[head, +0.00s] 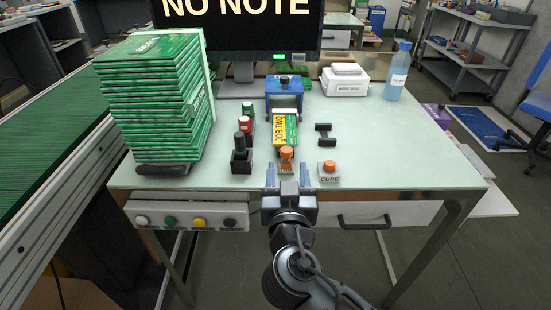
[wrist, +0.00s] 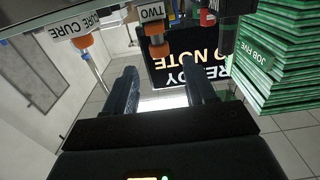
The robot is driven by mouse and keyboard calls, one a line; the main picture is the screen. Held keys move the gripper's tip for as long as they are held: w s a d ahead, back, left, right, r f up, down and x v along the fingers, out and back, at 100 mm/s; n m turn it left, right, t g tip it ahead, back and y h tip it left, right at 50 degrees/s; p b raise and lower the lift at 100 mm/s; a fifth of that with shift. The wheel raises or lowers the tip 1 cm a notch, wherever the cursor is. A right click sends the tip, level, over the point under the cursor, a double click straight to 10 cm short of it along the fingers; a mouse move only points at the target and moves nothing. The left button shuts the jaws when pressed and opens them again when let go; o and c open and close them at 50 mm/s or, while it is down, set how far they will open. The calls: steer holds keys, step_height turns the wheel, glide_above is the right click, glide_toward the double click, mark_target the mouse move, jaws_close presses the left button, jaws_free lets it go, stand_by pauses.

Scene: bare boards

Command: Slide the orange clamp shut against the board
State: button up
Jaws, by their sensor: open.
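The orange clamp (head: 286,155) stands at the near end of a green and yellow board (head: 291,131) lying on the bench. In the head view I cannot tell whether the clamp touches the board. My gripper (head: 288,172) is open and empty at the bench's front edge, just on the near side of the clamp. In the wrist view the picture is turned over, and the orange clamp (wrist: 155,48) with a label reading "TWO" hangs just beyond the open fingers (wrist: 160,80), apart from them. The board is not clearly visible there.
An orange-topped block labelled CURE (head: 329,169) stands close right of the clamp. A black holder (head: 241,160) and a red-topped jar (head: 245,126) stand left. A blue fixture (head: 284,86) is at the board's far end. A tall green stack (head: 150,100) fills the left.

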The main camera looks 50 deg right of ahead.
mark_target(286, 154)
steer(key=p+x, duration=0.1)
steer(key=x, duration=0.5)
steer(key=shift+w+d+r+p, duration=0.1)
steer(key=shift+w+d+p, duration=0.15)
steer(key=shift+p, duration=0.15)
steer(key=shift+w+d, duration=0.25)
steer(key=shift+d, duration=0.15)
jaws_close()
